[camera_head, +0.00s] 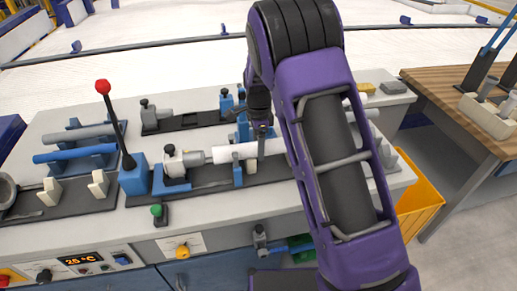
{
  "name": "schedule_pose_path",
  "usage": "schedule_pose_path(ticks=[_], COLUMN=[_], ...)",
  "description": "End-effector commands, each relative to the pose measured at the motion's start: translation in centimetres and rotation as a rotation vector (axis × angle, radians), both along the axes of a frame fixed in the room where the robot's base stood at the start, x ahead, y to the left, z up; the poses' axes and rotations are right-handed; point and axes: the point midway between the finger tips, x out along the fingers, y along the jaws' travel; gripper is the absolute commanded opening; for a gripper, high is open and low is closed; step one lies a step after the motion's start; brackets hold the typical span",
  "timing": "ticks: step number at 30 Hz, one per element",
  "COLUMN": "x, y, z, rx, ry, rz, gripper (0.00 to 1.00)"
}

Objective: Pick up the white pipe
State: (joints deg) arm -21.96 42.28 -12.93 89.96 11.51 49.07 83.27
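The white pipe (230,153) lies level in a blue-and-grey fixture on the grey workbench. Its left end meets a grey cylindrical part (188,159), and its right side runs behind my purple arm. My gripper (261,142) is dark and points down at the pipe, right of the middle of its visible length. Its fingertips overlap the pipe in this view. I cannot tell whether they touch the pipe or how far they are open.
A red-knobbed lever (115,125) stands upright left of the fixture. A blue pipe (75,152) and a grey pipe (78,134) lie in holders farther left. A wooden table (450,95) is at the right, with a yellow bin (420,207) below. The bench's front strip is mostly clear.

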Motion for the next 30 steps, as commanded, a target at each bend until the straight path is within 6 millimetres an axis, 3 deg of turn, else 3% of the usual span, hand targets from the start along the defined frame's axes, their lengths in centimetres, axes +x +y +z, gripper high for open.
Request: schedule_pose_path(ticks=[1, 9, 11, 20, 30], x=[0.0, 0.0, 0.0, 0.1, 0.1], y=[0.0, 0.0, 0.0, 0.0, 0.0], z=[0.0, 0.0, 0.0, 0.7, 7.2], rx=[0.0, 0.0, 0.0, 0.001, 0.001], ry=[0.0, 0.0, 0.0, -0.003, -0.004], rz=[0.0, 0.0, 0.0, 0.0, 0.001], gripper=[0.56, 0.07, 0.0, 0.0, 0.0])
